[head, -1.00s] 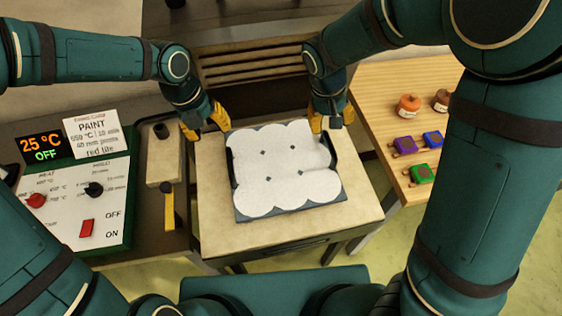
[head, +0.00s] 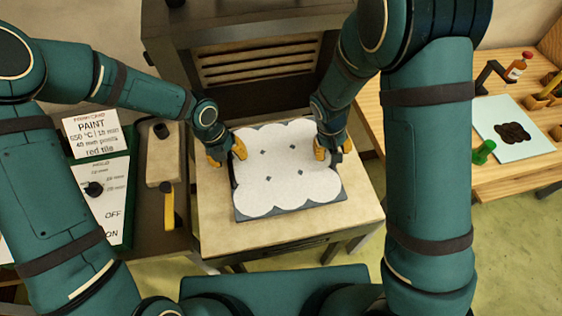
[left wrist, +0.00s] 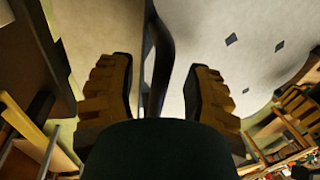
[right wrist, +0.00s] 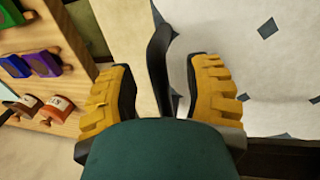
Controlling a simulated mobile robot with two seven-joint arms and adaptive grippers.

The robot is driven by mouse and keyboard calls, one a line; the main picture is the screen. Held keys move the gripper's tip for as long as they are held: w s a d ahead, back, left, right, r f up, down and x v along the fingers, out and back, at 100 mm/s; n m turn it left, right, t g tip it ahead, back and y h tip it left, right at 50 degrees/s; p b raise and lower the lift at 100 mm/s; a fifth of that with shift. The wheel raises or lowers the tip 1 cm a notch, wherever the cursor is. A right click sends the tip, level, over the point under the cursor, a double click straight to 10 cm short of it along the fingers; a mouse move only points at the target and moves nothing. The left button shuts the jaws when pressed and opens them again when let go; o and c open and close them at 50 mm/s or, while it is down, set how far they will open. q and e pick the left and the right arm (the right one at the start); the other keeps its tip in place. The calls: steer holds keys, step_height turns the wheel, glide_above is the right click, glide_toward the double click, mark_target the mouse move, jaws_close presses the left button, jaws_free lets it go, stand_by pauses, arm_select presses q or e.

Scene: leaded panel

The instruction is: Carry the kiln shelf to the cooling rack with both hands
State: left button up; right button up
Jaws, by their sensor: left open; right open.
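The kiln shelf (head: 325,197) is a dark grey slab covered by a white scalloped layer with small dark diamond gaps. It lies flat on a pale square-topped stand (head: 215,225). My left gripper (head: 226,152) is open at its left edge; in the left wrist view the dark left handle (left wrist: 160,50) stands between the yellow fingers, with gaps beside it. My right gripper (head: 328,152) is open at the right edge; in the right wrist view the dark right handle (right wrist: 159,60) stands between its fingers. I cannot clearly identify the cooling rack.
A dark box with pale slats (head: 258,65) stands behind the shelf. A control panel (head: 103,195) and a sign card (head: 92,133) are at left. A wooden table (head: 480,120) at right holds a bottle (head: 517,66), a pale sheet (head: 513,128) and a green item (head: 483,152).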

arm_select(q)
steer(key=shift+o, duration=0.2)
arm_select(e)
steer(key=shift+o, duration=0.2)
arm_select(q)
jaws_close()
arm_select(e)
jaws_close()
arm_select(q)
steer(key=shift+w+r, duration=0.1)
steer(key=shift+r, duration=0.1)
arm_select(e)
steer(key=shift+w+r, duration=0.1)
steer(key=shift+r, duration=0.15)
